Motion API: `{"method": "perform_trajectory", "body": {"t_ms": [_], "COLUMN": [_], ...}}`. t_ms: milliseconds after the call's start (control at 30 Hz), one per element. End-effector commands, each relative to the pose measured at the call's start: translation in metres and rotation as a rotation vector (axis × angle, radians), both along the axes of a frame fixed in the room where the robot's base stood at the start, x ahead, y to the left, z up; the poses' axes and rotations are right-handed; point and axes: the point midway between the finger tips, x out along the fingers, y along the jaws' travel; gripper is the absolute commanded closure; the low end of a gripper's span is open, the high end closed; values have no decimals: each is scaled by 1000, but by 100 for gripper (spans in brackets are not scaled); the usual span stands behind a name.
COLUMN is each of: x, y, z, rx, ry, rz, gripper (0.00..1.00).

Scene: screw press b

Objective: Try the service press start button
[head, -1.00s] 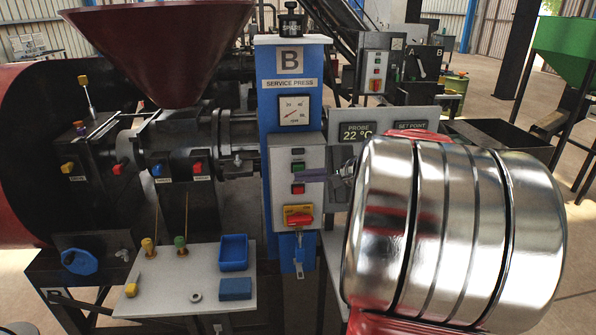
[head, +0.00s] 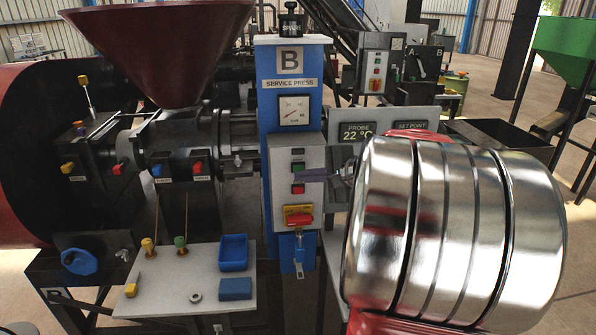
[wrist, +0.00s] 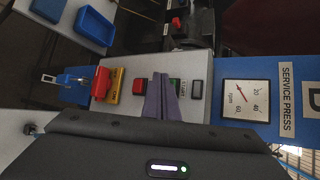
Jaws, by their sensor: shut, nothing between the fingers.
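The start button (head: 298,166) is a small green button on the grey control box (head: 283,211) of the blue service press. It also shows in the wrist view (wrist: 173,86), partly beside my fingers, with a label reading START. My gripper (head: 307,175) is shut and empty, its purple-grey fingers reaching the box face from the right. In the wrist view the fingertips (wrist: 160,77) lie between the green button and the red button (wrist: 139,86). I cannot tell whether they touch the box or the green button.
A red rotary switch (head: 299,219) on a yellow plate sits lower on the box. A dark-framed lamp or button (head: 298,152) is above the green one. A display panel (head: 400,123) stands right, close to my arm.

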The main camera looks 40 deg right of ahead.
Motion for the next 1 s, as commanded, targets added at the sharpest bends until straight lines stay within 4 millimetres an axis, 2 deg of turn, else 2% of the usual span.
{"method": "perform_trajectory", "body": {"t_ms": [1000], "x": [8], "y": [-7], "z": [1], "rx": [0], "ry": [0], "rz": [-1], "gripper": [100]}}
